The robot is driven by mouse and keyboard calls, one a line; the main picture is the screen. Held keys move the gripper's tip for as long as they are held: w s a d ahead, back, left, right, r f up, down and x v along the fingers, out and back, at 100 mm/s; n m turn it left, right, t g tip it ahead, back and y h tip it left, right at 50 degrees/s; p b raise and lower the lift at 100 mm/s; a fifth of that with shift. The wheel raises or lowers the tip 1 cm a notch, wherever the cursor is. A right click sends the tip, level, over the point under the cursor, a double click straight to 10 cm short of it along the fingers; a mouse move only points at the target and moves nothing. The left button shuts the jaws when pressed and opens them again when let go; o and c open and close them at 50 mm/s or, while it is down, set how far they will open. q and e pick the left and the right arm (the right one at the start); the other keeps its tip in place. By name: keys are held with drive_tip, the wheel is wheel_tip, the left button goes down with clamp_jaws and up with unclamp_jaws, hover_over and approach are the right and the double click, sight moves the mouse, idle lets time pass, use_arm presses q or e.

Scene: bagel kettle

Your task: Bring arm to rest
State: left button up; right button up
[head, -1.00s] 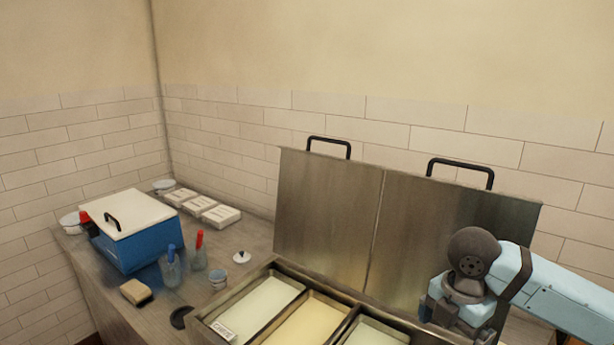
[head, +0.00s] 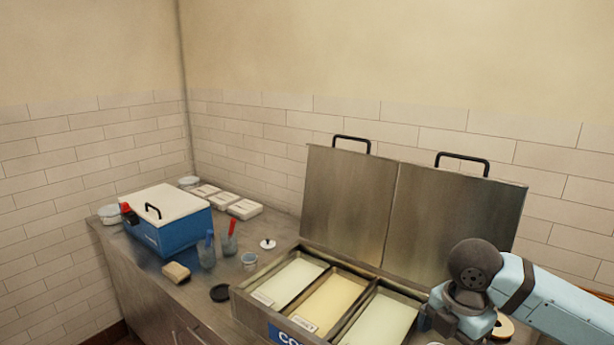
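My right arm (head: 540,300) comes in from the right edge in the head view. It is light blue with a dark grey joint (head: 475,265). It reaches over the right end of the steel bin unit (head: 262,290), in front of its raised lids. Its gripper fingers are not visible, so I cannot see what they hold. My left arm and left gripper are not in view.
The open bin unit holds pale trays (head: 335,300). Raised steel lids (head: 350,200) stand behind it. A blue cooler with a white lid (head: 165,215), a sponge (head: 176,272) and white boxes (head: 244,209) stand on the left counter. A ring-shaped bread (head: 503,328) shows beneath my arm.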

drive_tip(key=s+a+f+m+t+y, duration=0.2)
drive_tip(key=s+a+f+m+y, duration=0.1)
drive_tip(key=s+a+f+m, duration=0.65)
drive_tip(key=s+d+f+m+t+h, duration=0.1)
drive_tip(key=s+d+f+m+h, duration=0.1)
drive_tip(key=s+d+f+m, duration=0.35)
drive_tip(key=s+d+f+m+h, duration=0.1)
drive_tip(key=s+d+f+m, duration=0.2)
drive_tip(key=s+d+m, duration=0.5)
drive_tip(key=w+a+f+n+t+y, duration=0.1)
drive_tip(key=w+a+f+t, duration=0.1)
drive_tip(key=a+f+t, duration=0.2)
drive_tip(key=w+a+f+n+t+y, duration=0.1)
drive_tip(key=w+a+f+t+y, duration=0.1)
drive_tip(key=f, duration=0.6)
drive_tip(key=a+t, duration=0.1)
drive_tip(key=a, duration=0.1)
drive_tip(key=shift+w+a+f+t, duration=0.25)
drive_tip(key=shift+w+a+t, duration=0.05)
drive_tip(key=shift+w+t, duration=0.1)
